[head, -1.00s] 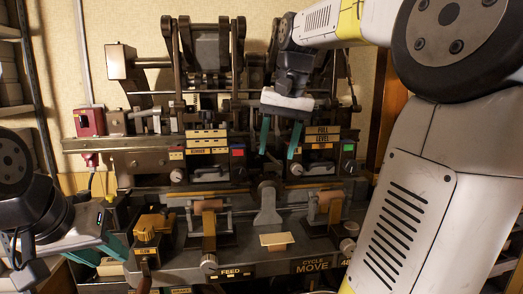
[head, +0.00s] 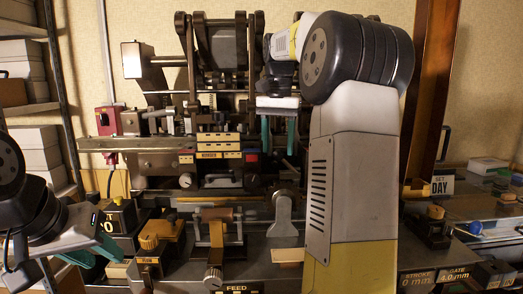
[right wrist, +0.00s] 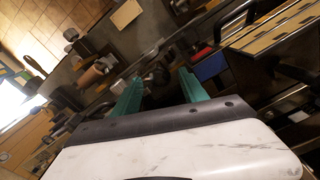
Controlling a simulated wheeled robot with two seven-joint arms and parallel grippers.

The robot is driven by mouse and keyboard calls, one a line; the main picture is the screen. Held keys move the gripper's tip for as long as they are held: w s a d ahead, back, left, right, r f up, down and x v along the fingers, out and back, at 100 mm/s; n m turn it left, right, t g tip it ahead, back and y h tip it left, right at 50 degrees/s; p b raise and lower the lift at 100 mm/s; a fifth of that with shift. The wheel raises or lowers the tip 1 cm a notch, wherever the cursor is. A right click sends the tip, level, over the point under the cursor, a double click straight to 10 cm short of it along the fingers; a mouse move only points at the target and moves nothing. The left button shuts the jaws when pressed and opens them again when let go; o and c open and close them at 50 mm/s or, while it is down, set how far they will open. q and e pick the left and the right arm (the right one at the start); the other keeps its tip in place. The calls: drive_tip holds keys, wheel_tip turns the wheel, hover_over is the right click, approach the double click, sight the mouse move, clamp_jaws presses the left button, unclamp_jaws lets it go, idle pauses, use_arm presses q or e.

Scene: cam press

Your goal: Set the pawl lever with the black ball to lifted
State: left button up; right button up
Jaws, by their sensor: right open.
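The cam press (head: 160,160) fills the middle of the head view. I cannot pick out the pawl lever with the black ball for certain; my right arm hides the right part of the press. My right gripper (head: 278,135) hangs pointing down in front of the press, its two teal fingers apart with nothing between them. In the right wrist view the gripper (right wrist: 160,88) is open, with dark metal parts and a round knob beyond the fingertips. My left gripper (head: 96,253) is at the lower left, its teal fingers apart, near a yellow-brown knob block (head: 159,232).
A red switch box (head: 107,119) is on the left of the press. A roller (head: 214,214) and a grey upright lever (head: 284,213) stand at the front. Shelves (head: 30,100) stand at the left.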

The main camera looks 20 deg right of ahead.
drive_tip(key=shift+f, duration=0.85)
clamp_jaws()
drive_tip(key=shift+a, duration=0.15)
idle(0.7)
